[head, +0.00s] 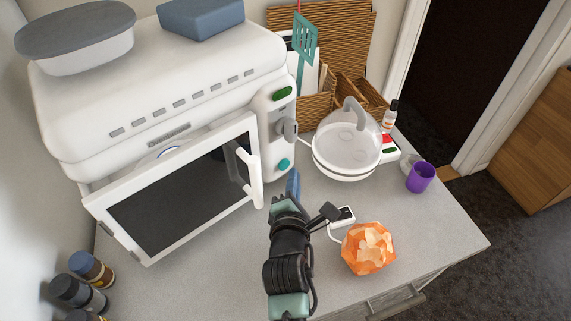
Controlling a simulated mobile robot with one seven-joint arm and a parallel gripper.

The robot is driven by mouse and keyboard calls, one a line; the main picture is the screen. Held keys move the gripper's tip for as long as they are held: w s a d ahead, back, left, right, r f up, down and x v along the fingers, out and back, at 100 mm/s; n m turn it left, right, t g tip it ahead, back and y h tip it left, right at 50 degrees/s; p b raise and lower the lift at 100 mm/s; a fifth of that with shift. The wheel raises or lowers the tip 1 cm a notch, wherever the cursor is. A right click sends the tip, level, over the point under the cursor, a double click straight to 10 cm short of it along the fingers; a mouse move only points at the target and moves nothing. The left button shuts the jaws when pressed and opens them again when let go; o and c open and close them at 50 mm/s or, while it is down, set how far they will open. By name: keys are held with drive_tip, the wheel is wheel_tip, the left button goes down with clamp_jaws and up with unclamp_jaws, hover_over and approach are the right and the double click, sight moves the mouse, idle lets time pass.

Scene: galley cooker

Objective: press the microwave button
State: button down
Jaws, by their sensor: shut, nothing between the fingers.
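The white microwave (150,100) stands against the wall at left. Its door (170,205) has a dark window and a white handle (248,175), and stands partly open; a bit of the inside shows above it. The control panel on the right has a green button (282,93) at the top, a grey knob (289,129) and a round teal button (283,164) low down. My gripper (287,202) is shut and empty, over the counter just below the teal button and right of the door handle. Contact with the panel is not visible.
A clear-domed white appliance (346,145), a purple cup (420,177) and an orange faceted object (368,248) stand on the counter (440,235) at right. Jars (92,269) are at lower left. A lidded dish (80,50) tops the microwave.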

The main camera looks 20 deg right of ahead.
drive_tip(key=shift+w, duration=0.1)
drive_tip(key=shift+w+a+b, duration=0.15)
drive_tip(key=shift+w+b, duration=0.15)
drive_tip(key=shift+b, duration=0.05)
drive_tip(key=shift+w+a+b, duration=0.2)
drive_tip(key=shift+w+b, duration=0.1)
drive_tip(key=shift+w, duration=0.05)
idle(0.9)
drive_tip(key=shift+s+r+p, duration=0.1)
drive_tip(key=shift+p, duration=0.25)
drive_tip(key=shift+s+d+p, duration=0.25)
drive_tip(key=shift+s+p, duration=0.25)
drive_tip(key=shift+p, duration=0.25)
drive_tip(key=shift+s+d, duration=0.1)
drive_tip(key=shift+s, duration=0.05)
